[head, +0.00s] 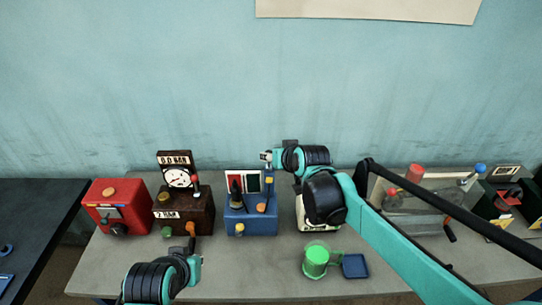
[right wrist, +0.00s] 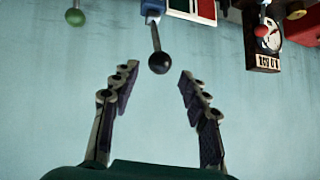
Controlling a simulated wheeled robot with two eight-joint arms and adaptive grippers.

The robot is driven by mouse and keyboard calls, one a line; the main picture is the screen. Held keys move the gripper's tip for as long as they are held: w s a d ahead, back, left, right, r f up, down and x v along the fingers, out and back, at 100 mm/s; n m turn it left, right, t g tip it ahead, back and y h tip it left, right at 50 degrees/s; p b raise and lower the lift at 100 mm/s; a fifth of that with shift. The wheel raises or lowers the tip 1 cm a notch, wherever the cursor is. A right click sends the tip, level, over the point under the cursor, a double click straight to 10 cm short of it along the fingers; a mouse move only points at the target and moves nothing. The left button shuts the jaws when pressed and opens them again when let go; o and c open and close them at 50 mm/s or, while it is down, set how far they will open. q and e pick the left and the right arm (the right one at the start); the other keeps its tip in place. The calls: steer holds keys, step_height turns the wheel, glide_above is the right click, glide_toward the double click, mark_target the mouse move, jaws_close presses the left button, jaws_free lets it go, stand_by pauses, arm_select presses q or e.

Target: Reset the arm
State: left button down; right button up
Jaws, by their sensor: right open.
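My right arm reaches in from the right in the head view. Its gripper (head: 267,157) is above the blue box (head: 250,222), near its red-and-white panel. In the right wrist view my right gripper (right wrist: 158,80) is open and empty. A black ball knob (right wrist: 159,62) on a thin lever shows between its fingertips, with no visible contact. The blue box's black lever (head: 236,190) also shows in the head view. My left arm is at the lower left, its gripper (head: 191,245) in front of the brown box (head: 190,212); its fingers are too small to read.
A red box (head: 116,210) stands left. A cream device (head: 308,222) is partly hidden behind my right arm. The front left tabletop is clear.

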steer(key=shift+s+d+r, duration=0.15)
steer(key=shift+s+r, duration=0.15)
steer(key=shift+s, duration=0.1)
